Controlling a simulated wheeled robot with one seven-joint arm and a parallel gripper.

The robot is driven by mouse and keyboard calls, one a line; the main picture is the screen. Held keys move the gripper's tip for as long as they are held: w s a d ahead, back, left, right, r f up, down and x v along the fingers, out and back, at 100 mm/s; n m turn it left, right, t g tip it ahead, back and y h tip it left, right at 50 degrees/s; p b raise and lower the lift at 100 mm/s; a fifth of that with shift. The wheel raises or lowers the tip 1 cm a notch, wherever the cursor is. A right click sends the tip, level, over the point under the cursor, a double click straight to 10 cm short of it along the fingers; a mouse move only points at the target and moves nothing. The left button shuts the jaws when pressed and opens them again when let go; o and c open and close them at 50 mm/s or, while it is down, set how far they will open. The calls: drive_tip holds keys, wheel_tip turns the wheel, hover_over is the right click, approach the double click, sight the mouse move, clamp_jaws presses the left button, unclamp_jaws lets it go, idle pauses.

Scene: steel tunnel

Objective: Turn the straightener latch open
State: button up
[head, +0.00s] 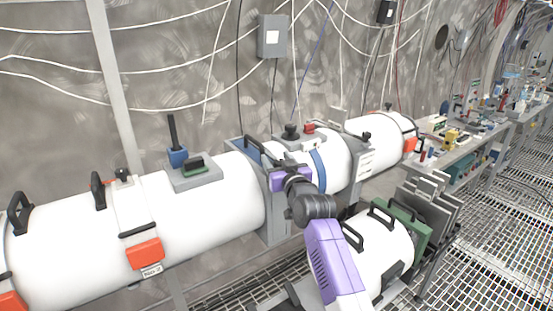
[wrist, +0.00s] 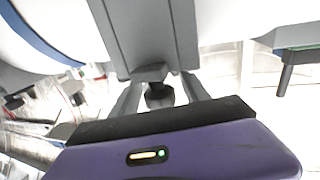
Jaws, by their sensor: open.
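My gripper (wrist: 160,90) is open in the wrist view, its two grey fingers on either side of a small dark knob-like piece (wrist: 158,95). This piece sits at the end of a grey bracket (wrist: 150,35); I cannot tell whether the fingers touch it. It may be the straightener latch, but no label is readable there. In the head view my purple hand is at the grey frame (head: 273,215) between two white cylinders, beside a blue band (head: 318,170). My arm and hand hide the fingertips and the piece there.
A long white cylinder (head: 225,185) with black handles and an orange clasp (head: 145,254) lies at left. Another white cylinder (head: 380,250) with a green end plate stands in front at right. A cluttered bench (head: 470,135) runs along the wall. Grating floor at right is clear.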

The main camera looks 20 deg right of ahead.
drive_tip(key=shift+w, duration=0.2)
clamp_jaws()
idle(1.4)
